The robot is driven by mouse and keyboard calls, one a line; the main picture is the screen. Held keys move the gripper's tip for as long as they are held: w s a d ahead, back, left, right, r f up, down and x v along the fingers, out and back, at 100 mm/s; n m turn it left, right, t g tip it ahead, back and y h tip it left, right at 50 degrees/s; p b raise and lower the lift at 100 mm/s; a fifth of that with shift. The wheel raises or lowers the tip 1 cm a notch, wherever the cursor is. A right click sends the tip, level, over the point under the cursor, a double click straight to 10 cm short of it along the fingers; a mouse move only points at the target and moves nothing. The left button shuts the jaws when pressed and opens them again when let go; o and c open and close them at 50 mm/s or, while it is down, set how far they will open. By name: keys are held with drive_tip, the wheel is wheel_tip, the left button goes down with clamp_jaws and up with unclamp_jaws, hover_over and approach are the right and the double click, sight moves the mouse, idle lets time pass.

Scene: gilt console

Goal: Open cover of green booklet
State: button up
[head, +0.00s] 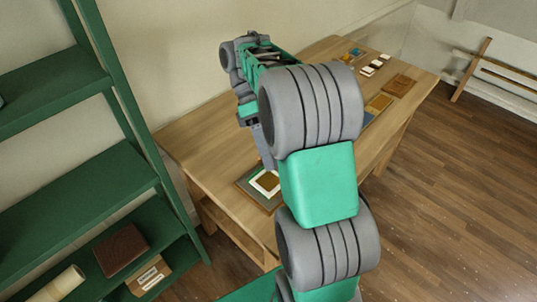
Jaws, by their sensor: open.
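A flat dark grey-green piece (247,185) lies near the front left of the wooden table. On it is a white-bordered sheet with a brown square (267,182) and a thin green edge. This may be the green booklet, but I cannot tell which part is its cover. My arm hides its right side. My gripper (267,163) points down just above and behind the brown square, open. Its fingertips are small and partly hidden by my arm, so I cannot tell whether they touch anything.
The wooden table (200,143) runs to the back right. At its far end lie a brown flat piece (398,85), a tan one (379,103) and several small blocks (368,71). A green shelf (90,185) stands at left. The table's left end is clear.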

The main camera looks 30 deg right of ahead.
drive_tip(key=w+d+f+m+t+b, duration=0.1)
drive_tip(key=w+m+t+b, duration=0.1)
drive_tip(key=w+t, duration=0.1)
drive_tip(key=w+d+f+m+t+b, duration=0.1)
drive_tip(key=w+f+m+t+b, duration=0.1)
drive_tip(key=w+t+b, duration=0.1)
drive_tip(key=w+d+f+m+t+b, duration=0.1)
drive_tip(key=w+m+t+b, duration=0.1)
drive_tip(key=w, duration=0.3)
drive_tip(key=shift+w+f+m+t+h, duration=0.3)
drive_tip(key=shift+w+m+t, duration=0.1)
drive_tip(key=shift+t, duration=0.3)
drive_tip(key=shift+w+f, duration=0.1)
drive_tip(key=shift+f, duration=0.05)
wheel_tip(320, 180, down, 8)
drive_tip(key=shift+r, duration=0.2)
clamp_jaws()
